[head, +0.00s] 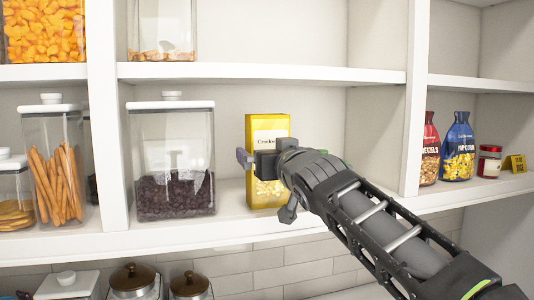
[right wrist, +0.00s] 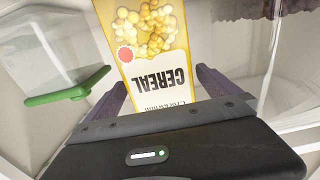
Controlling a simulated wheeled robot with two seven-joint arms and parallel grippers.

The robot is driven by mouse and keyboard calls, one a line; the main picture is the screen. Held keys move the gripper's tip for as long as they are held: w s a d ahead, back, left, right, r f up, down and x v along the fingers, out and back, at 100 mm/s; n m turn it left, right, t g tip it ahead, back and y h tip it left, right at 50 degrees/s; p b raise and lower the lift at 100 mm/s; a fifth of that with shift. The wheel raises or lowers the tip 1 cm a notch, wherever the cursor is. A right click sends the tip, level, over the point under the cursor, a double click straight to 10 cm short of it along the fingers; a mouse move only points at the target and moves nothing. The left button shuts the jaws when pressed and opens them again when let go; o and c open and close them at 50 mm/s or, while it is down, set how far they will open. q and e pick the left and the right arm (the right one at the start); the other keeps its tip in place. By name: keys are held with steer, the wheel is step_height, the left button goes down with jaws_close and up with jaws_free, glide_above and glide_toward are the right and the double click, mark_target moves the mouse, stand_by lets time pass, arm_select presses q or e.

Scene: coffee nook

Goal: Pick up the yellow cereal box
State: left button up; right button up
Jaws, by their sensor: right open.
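The yellow cereal box (head: 268,130) stands upright on the middle shelf, its lower front showing pictured cereal. My right gripper (head: 252,160) is in front of the box and hides the middle of its face. In the right wrist view, the box (right wrist: 150,60) appears upside down, with its "CEREAL" label between the two purple fingers of my right gripper (right wrist: 160,82). The gripper is open, with gaps on both sides of the box. I cannot tell how far the fingertips reach along its sides. My left gripper is not in view.
A clear jar of dark beans (head: 175,195) stands just left of the box. A green-lidded clear container (right wrist: 68,88) is on the other side. The shelf above (head: 260,72) and an upright divider (head: 413,120) bound the bay. Snack bags (head: 458,150) stand farther right.

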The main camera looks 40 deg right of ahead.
steer(key=shift+x, duration=0.95)
steer(key=shift+r, duration=0.1)
steer(key=c, duration=1.6)
steer(key=shift+o, duration=0.2)
steer(key=shift+s, duration=0.1)
